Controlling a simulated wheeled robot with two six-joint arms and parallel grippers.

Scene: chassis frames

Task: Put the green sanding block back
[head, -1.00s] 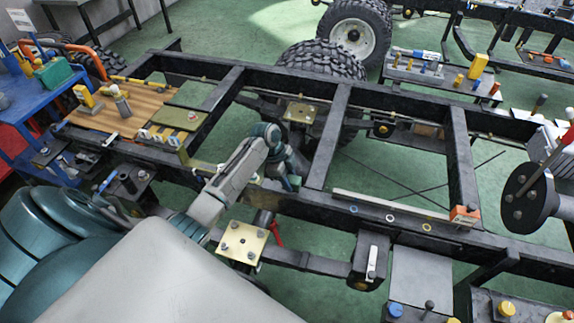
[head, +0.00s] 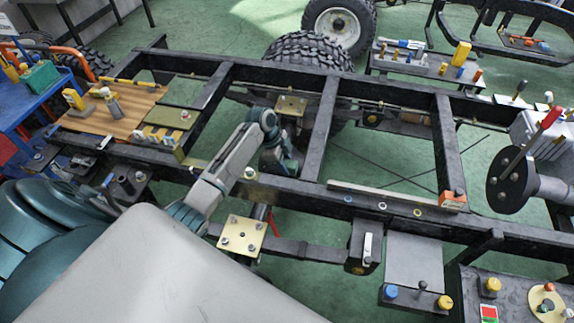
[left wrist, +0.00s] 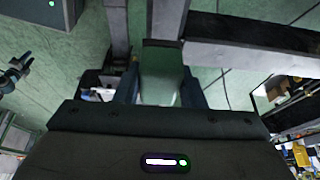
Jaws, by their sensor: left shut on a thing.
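My left gripper (head: 279,163) reaches over the near rail of the black chassis frame (head: 300,192), beside a crossmember. In the left wrist view its two dark fingers (left wrist: 163,88) are shut on a green block, the sanding block (left wrist: 163,72), which sits between them. Part of the block is hidden by the gripper body. In the head view I cannot make out the block clearly at the fingers. My right gripper does not show in the head view.
A wooden board (head: 110,110) with tools lies across the frame at left. A long grey bar (head: 385,195) and an orange block (head: 453,200) lie along the near rail at right. A gold plate (head: 242,236) stands in front. Open gaps show green floor between crossmembers.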

